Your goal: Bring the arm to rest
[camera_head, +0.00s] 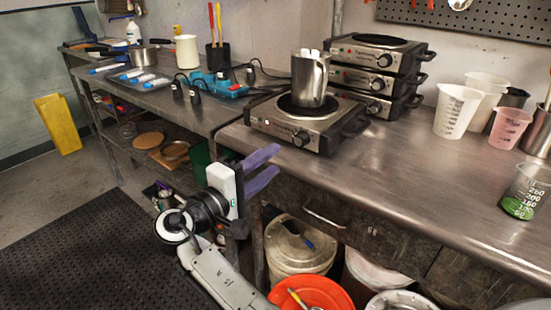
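My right arm (212,270) comes up from the bottom of the head view. Its gripper (264,168) has two purple fingers that point to the right. The fingers stand apart with nothing visible between them. The gripper is in front of the metal workbench (400,185), near its front edge and the corner where the two bench parts meet. I cannot tell whether it touches the bench. My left gripper does not show in this view.
A metal pitcher (310,80) stands on a hot plate (298,122). Stacked hot plates (372,77) and measuring cups (456,110) stand behind. A beaker of green liquid (524,192) is at the right. Buckets (298,246) stand below the bench. The dark floor mat (85,255) is clear.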

